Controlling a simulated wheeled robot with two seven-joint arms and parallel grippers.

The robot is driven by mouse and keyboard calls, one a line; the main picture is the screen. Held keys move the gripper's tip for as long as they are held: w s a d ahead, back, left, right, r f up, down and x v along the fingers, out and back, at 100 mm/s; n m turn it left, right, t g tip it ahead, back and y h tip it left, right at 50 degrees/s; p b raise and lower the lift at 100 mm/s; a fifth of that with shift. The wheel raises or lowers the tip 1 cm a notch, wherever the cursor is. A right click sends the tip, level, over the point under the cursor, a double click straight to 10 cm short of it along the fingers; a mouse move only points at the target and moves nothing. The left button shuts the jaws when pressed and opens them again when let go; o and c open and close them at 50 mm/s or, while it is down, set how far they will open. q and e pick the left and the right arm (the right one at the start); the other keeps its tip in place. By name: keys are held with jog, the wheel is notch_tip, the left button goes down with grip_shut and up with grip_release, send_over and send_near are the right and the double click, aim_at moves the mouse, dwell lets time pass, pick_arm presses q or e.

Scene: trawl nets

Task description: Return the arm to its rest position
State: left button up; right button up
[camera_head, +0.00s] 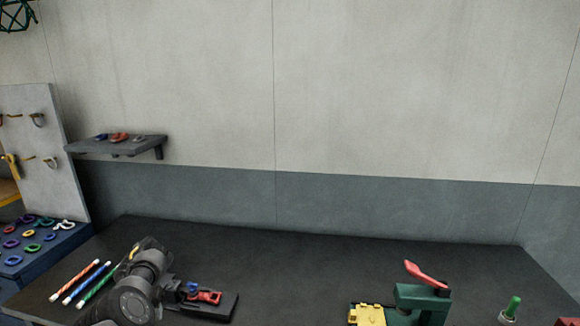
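My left arm comes in at the bottom left, over the dark workbench (300,262). Its dark grey links hide part of the bench there. My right arm and gripper are not in view.
Striped rods in orange (75,281), blue (86,283) and green (97,287) lie left of the arm. A green fixture with a red lever (425,274), a yellow block (366,315) and a green-handled tool (513,308) stand front right. The bench middle is clear.

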pick_arm(q)
jog(key=s+a+f+n+t+y, duration=0.2)
jog(key=s+a+f+y, duration=0.1)
jog(key=s+a+f, duration=0.55)
jog(key=s+d+r+m+h, duration=0.2)
jog(key=s+d+r+m, duration=0.1)
jog(key=s+d, duration=1.2)
jog(key=s+d+r+m+h, duration=0.25)
jog(key=s+d, duration=0.95)
jog(key=s, duration=0.6)
notch_tip(320, 180, down, 34)
jog(key=s+b, duration=0.2)
jog(key=b, duration=0.6)
jog(key=s+a+f+g+b, duration=0.1)
jog(key=s+f+b, duration=0.2)
jog(key=s+f, duration=0.5)
jog(key=s+a+f+g+b, duration=0.1)
jog(key=s+f+b, duration=0.2)
jog(key=s+f, duration=0.5)
notch_tip(320, 180, down, 6)
jog(key=shift+s+a+r, duration=0.1)
jog(key=shift+s+a, duration=0.1)
jog(key=shift+a, duration=0.1)
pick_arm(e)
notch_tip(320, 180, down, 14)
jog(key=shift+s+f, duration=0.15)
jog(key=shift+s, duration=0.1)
